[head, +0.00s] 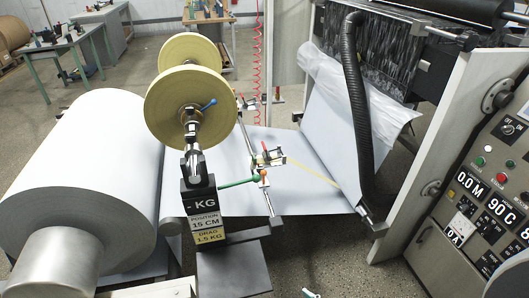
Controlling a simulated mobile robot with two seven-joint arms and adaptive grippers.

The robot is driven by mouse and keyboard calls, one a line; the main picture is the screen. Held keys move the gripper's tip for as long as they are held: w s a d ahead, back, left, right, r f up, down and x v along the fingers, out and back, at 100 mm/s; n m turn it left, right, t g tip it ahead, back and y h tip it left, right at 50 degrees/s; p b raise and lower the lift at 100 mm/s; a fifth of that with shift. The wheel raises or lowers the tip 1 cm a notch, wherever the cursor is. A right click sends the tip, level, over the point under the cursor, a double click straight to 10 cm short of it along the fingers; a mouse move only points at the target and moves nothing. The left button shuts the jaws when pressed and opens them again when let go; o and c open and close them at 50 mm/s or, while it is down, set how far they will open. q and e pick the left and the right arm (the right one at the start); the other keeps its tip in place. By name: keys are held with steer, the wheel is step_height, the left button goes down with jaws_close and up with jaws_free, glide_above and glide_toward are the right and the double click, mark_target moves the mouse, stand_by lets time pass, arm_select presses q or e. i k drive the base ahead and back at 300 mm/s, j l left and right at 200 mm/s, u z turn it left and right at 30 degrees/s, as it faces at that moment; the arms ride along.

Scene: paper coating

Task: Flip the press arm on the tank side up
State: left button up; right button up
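No tank shows clearly. Neither of my grippers shows in the head view. A small pale and teal piece (310,293) is cut off at the bottom edge, and I cannot tell what it is.
A large white paper roll (85,170) fills the left. Tan tape rolls (190,105) stand above a black KG post (204,215). A black hose (359,110) hangs at right beside a control panel (485,195). Grey floor shows at bottom centre.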

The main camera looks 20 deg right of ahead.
mark_target(267, 158)
steer(key=i+l+z, duration=0.1)
steer(key=l, duration=0.35)
steer(key=i+l+z, duration=0.1)
steer(key=l, duration=0.35)
steer(key=i+l+z, duration=0.1)
steer(key=i+l, duration=0.15)
steer(key=l, duration=0.15)
steer(key=i+l+z, duration=0.1)
steer(key=l, duration=0.35)
steer(key=i+l+z, duration=0.15)
steer(key=i+l, duration=0.15)
steer(key=l, duration=0.1)
